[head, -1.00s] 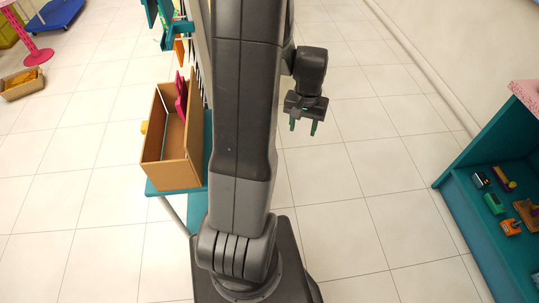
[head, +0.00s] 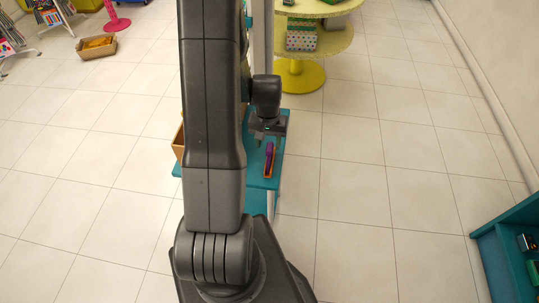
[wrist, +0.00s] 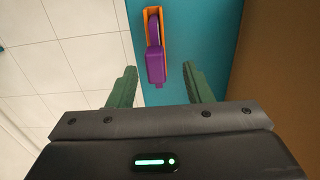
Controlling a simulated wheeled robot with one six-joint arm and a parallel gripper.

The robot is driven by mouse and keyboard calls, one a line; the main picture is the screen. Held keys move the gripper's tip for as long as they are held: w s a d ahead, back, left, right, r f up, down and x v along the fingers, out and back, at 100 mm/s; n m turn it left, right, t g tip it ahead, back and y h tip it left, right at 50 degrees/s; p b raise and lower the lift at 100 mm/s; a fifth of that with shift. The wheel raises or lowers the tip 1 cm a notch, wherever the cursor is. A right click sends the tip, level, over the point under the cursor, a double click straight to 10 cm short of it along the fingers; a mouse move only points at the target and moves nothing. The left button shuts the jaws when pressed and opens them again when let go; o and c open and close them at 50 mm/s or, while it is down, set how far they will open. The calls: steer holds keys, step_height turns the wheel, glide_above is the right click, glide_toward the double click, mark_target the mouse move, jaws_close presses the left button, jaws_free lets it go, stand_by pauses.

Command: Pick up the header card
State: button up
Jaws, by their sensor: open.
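I cannot pick out a header card for sure in either view. My gripper (head: 268,141) is above the teal table (head: 282,130), partly beside my arm. My arm hides much of the table.
A brown box (head: 178,146) shows at the left of my arm, mostly hidden; a brown panel (wrist: 280,70) stands right in the wrist view. A yellow round stand (head: 300,75) with boxes is behind. A teal shelf (head: 500,250) is at right. Floor between is clear.

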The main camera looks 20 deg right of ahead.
mark_target(270, 156)
steer(key=shift+s+d+f+p, duration=0.1)
steer(key=shift+f+p, duration=0.25)
steer(key=shift+f, duration=1.1)
steer(key=shift+s+d+f+p, duration=0.1)
steer(key=shift+f+p, duration=0.2)
steer(key=shift+f, duration=1.1)
steer(key=shift+c, duration=0.3)
jaws_close()
